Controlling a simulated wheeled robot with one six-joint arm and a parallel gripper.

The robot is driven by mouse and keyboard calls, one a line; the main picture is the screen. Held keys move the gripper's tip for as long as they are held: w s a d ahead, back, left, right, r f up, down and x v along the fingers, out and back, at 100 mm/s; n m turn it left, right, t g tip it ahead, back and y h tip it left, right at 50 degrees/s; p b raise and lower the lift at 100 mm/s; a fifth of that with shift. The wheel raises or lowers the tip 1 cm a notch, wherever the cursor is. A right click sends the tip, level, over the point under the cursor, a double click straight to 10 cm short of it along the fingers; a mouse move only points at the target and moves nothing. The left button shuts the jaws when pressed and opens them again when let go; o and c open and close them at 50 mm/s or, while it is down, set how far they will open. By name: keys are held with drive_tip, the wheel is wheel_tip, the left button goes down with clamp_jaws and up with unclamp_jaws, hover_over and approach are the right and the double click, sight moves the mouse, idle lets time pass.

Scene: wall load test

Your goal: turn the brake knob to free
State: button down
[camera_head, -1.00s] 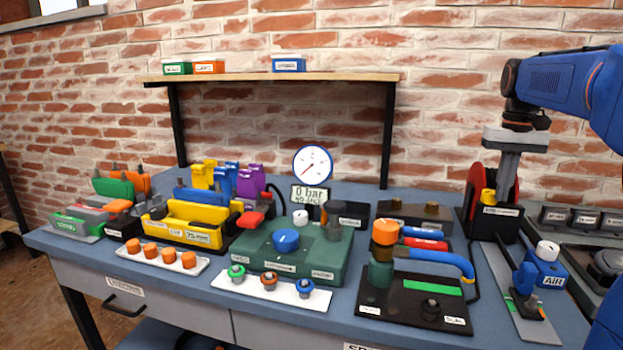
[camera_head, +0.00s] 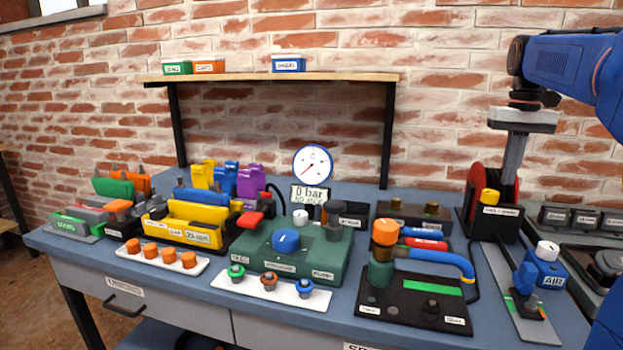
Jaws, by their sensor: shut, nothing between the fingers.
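A red reel (camera_head: 477,185) on a black stand is at the right of the bench. A yellow knob (camera_head: 490,196) sits on the stand's front, above a white label too small to read. It looks like the brake knob, but I cannot confirm which way it is set. My gripper (camera_head: 508,182) points down beside the reel, just right of and a little above the knob. Its fingers are together and empty. They overlap the reel's right side in the picture, and I cannot tell whether they touch anything.
A blue AIR block (camera_head: 547,267) with a white knob stands right of the reel. A black board (camera_head: 400,305) with an orange-capped post and a blue-handled tool lies in front. A green panel (camera_head: 325,262) with a blue knob and a round gauge (camera_head: 313,163) are further left.

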sight(490, 197)
drive_tip(key=shift+r, duration=0.7)
drive_tip(key=w+a+f, duration=0.1)
drive_tip(key=a+f, duration=0.2)
drive_tip(key=f, duration=0.3)
drive_tip(key=shift+w+f, duration=0.15)
drive_tip(key=shift+w, duration=0.05)
idle(0.4)
drive_tip(key=shift+f, duration=0.1)
drive_tip(key=shift+d, duration=0.1)
drive_tip(key=shift+s+d+r, duration=0.2)
drive_tip(key=shift+d, duration=0.15)
drive_tip(key=shift+s+d, duration=0.1)
drive_tip(key=shift+d, duration=0.85)
idle(0.5)
drive_tip(key=shift+s, duration=0.15)
